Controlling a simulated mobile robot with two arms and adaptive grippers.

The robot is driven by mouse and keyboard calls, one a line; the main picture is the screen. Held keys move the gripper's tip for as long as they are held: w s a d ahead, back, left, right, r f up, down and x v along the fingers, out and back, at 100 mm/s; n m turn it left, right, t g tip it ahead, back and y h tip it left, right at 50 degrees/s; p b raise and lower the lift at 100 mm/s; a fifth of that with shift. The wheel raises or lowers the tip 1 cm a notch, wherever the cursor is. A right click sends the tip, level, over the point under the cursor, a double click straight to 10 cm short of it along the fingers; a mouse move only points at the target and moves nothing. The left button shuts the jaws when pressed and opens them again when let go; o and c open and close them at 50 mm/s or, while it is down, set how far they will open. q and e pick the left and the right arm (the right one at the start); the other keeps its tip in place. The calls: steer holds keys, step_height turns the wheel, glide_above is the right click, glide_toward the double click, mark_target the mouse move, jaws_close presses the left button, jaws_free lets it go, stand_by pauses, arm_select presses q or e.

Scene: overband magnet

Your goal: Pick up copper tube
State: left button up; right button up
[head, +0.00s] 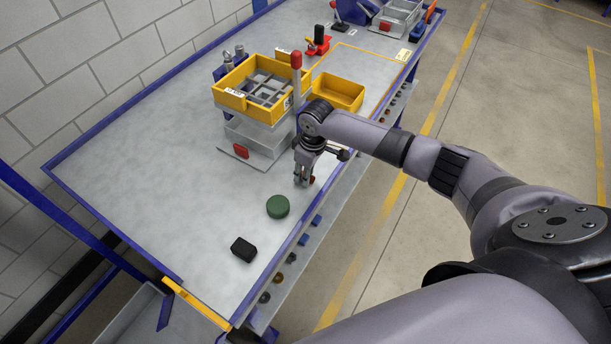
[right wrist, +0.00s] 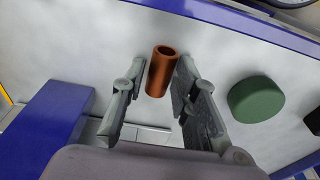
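The copper tube (right wrist: 161,71) is a short, hollow orange-brown cylinder in the right wrist view. It is between the two fingertips of my right gripper (right wrist: 160,72), with the left finger very near it and a small gap on the right side. The fingers are spread open around it. In the head view my right gripper (head: 304,175) is low over the table, and a small reddish bit of the tube (head: 312,180) shows beside the fingers; the rest is hidden. My left gripper is in neither view.
A green round piece (head: 278,207) and a black block (head: 243,249) lie on the table (head: 150,170) near the gripper. A grey and yellow sorting stand (head: 250,145) and a yellow bin (head: 338,93) are behind. The table's left part is clear.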

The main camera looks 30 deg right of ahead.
jaws_close()
stand_by(0.3)
